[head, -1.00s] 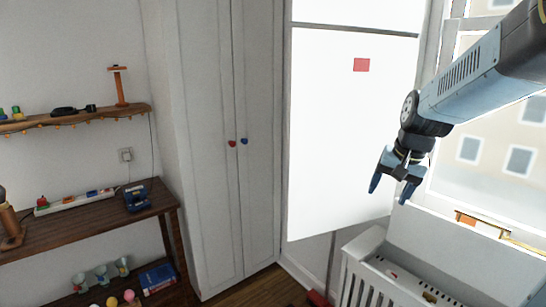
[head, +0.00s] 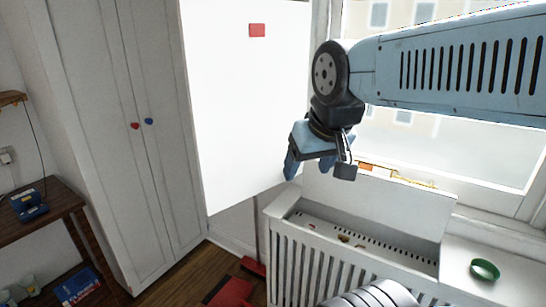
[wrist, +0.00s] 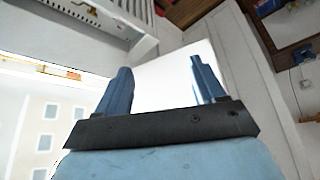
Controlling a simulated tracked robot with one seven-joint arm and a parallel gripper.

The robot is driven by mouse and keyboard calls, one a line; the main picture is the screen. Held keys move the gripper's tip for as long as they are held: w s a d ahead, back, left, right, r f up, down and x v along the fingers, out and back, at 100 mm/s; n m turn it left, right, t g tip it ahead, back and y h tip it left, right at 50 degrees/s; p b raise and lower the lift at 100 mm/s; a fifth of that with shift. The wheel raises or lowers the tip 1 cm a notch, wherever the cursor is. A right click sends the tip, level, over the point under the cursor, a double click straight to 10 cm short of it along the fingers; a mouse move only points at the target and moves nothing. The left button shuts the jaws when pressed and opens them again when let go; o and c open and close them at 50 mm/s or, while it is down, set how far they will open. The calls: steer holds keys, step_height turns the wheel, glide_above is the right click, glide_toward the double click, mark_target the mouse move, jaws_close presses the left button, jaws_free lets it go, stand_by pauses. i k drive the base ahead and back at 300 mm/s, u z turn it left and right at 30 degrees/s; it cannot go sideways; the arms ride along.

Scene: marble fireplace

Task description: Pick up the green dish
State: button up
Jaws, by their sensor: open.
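The green dish (head: 485,270) is a small round ring-like shape lying on the white ledge at the lower right of the head view. It does not show in the wrist view. My gripper (head: 318,172) is open and empty. It hangs in the air in front of the white panel and window, well to the left of the dish and above it. In the wrist view both blue fingers of my gripper (wrist: 160,75) stand apart with nothing between them.
A white slatted radiator cover (head: 350,235) stands below the window, left of the ledge (head: 510,285). A white cupboard (head: 125,130) and a wooden shelf table (head: 50,215) are at the left. Red items (head: 232,292) lie on the wooden floor.

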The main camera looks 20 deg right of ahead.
mark_target(483, 270)
steer(key=u, duration=1)
steer(key=i, duration=0.15)
steer(key=z, duration=3.05)
steer(key=k, duration=0.8)
steer(key=z, duration=0.25)
steer(key=i, duration=0.8)
steer(key=u, duration=0.05)
